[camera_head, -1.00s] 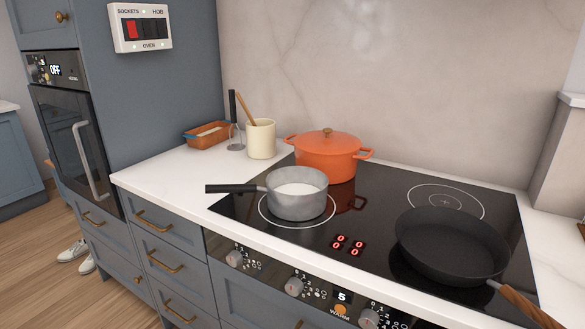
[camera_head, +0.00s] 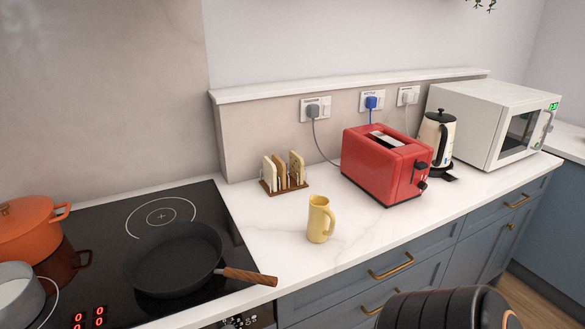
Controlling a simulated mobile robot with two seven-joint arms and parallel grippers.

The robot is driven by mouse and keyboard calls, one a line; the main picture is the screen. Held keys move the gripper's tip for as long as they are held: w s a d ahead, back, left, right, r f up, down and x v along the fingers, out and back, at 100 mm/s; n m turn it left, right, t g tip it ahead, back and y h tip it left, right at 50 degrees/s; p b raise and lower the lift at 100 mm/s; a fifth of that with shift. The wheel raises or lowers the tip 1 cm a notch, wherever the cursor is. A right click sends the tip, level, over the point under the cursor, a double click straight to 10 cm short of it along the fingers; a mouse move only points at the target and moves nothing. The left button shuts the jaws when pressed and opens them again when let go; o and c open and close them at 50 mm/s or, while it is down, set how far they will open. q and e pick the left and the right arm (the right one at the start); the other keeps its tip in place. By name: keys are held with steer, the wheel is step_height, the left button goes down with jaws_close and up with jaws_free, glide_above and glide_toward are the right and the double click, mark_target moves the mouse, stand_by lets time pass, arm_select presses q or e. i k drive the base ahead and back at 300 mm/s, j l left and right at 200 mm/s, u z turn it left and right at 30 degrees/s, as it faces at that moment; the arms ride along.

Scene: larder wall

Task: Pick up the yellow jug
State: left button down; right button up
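The yellow jug (camera_head: 319,221) stands upright on the white counter, right of the hob and in front of the toast rack. Its handle faces right. Nothing touches it. Neither of my grippers shows in the head view. A dark ribbed part at the bottom right edge appears to be part of my own arm.
A toast rack (camera_head: 284,172) stands behind, a red toaster (camera_head: 385,163) to the right, then a kettle (camera_head: 437,140) and microwave (camera_head: 497,122). Counter around the jug is clear.

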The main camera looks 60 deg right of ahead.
mark_target(319, 229)
steer(key=z, duration=2)
